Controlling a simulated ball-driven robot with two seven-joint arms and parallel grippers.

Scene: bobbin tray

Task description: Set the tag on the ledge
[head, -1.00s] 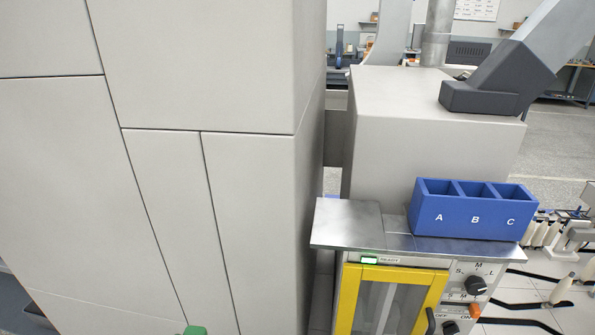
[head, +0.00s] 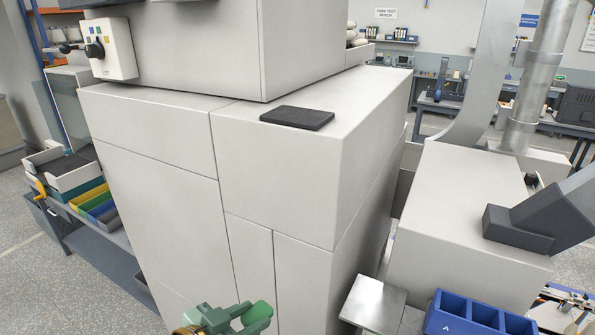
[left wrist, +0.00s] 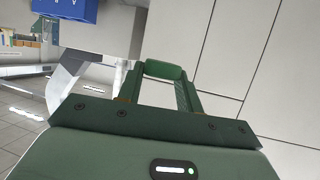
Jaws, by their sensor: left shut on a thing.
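My left gripper (head: 236,314) is at the bottom edge of the head view, in front of the pale cabinet. It is shut on a small green rounded piece (head: 258,316), likely the tag. In the left wrist view the green piece (left wrist: 165,69) spans the fingertips of the left gripper (left wrist: 160,85), clear of any surface. The cabinet's flat top forms a pale ledge (head: 365,98) in front of a raised housing, above and beyond the gripper. A flat dark pad (head: 297,117) lies on it. My right gripper is not in view.
A switch box (head: 110,50) juts from the housing. The ledge is bare to the right of the pad.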

